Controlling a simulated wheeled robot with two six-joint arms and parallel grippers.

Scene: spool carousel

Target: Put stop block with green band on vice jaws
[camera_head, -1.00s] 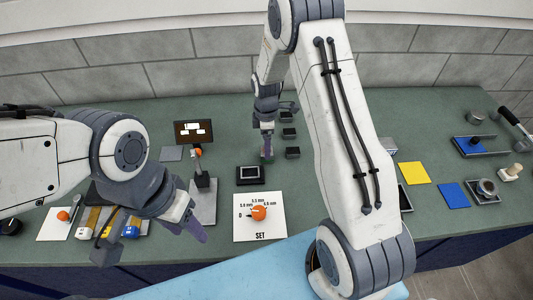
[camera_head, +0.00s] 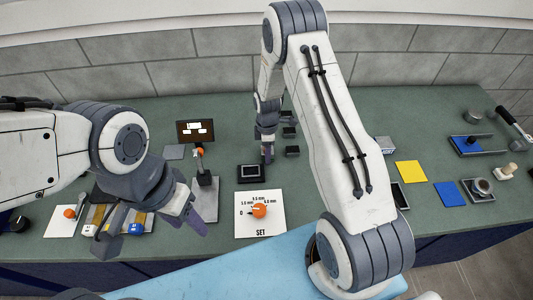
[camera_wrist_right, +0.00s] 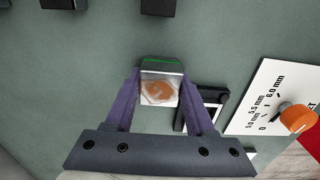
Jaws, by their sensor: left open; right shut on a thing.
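In the right wrist view, the stop block with green band (camera_wrist_right: 160,84) is between the purple fingers of my right gripper (camera_wrist_right: 160,95), which is shut on it. The block has a green strip along its far edge and a coppery patch on its pale face. In the head view my right gripper (camera_head: 267,155) points down behind the black device, and the block is too small to make out. My left gripper (camera_head: 201,212) is open and empty, over the table's front left. I cannot tell for certain which item is the vice.
The black device (camera_head: 250,173) and the white SET card with orange knob (camera_head: 247,228) are close to my right gripper. Dark blocks (camera_head: 292,151) stand behind it. A grey-based stand (camera_head: 206,204) and a small display (camera_head: 195,132) are left. Yellow (camera_head: 411,172) and blue mats lie right.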

